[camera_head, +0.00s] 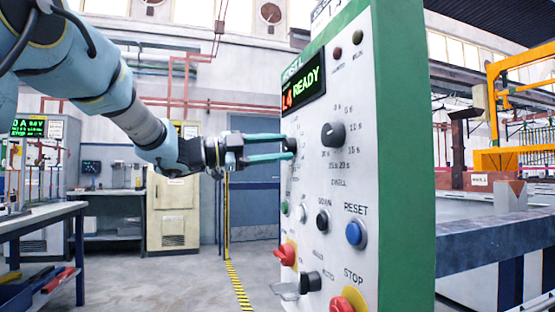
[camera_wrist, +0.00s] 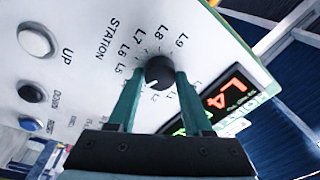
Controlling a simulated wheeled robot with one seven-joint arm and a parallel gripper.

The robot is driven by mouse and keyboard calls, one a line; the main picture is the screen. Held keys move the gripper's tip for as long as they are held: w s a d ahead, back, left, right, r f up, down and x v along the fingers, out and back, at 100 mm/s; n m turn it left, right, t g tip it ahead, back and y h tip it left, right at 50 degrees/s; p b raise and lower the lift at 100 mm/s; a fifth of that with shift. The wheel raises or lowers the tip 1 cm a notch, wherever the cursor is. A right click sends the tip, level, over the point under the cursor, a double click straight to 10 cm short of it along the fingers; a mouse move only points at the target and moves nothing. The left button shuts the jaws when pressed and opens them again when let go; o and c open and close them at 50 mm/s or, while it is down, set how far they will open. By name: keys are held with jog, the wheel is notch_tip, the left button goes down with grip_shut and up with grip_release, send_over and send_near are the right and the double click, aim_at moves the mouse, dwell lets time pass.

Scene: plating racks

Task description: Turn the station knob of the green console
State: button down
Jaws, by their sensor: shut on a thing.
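The green console (camera_head: 402,150) stands at the right of the head view, with a light front panel. Its station knob (camera_wrist: 160,72) is round and black, with a white pointer mark, inside a ring of labels in the wrist view. My gripper (camera_head: 291,148) reaches the panel's left part from the left. In the wrist view its two teal fingers (camera_wrist: 157,85) stand on either side of the knob and are shut on it. The display (camera_wrist: 226,98) shows a red L4; in the head view the display (camera_head: 304,88) also reads READY in green.
A dwell knob (camera_head: 333,134) sits right of my gripper. Below are the blue RESET button (camera_head: 355,234), a black DOWN button (camera_head: 322,221), red knobs and a lever. A bench (camera_head: 40,218) stands at the left. The floor between is clear.

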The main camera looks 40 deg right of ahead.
jog(key=shift+m+b, duration=0.3)
jog(key=shift+m, duration=0.2)
jog(key=shift+c, duration=1.6)
grip_release()
jog(key=b+v, duration=0.1)
jog(key=v, duration=0.9)
jog(key=shift+w+a, duration=0.2)
jog(key=shift+a, duration=0.15)
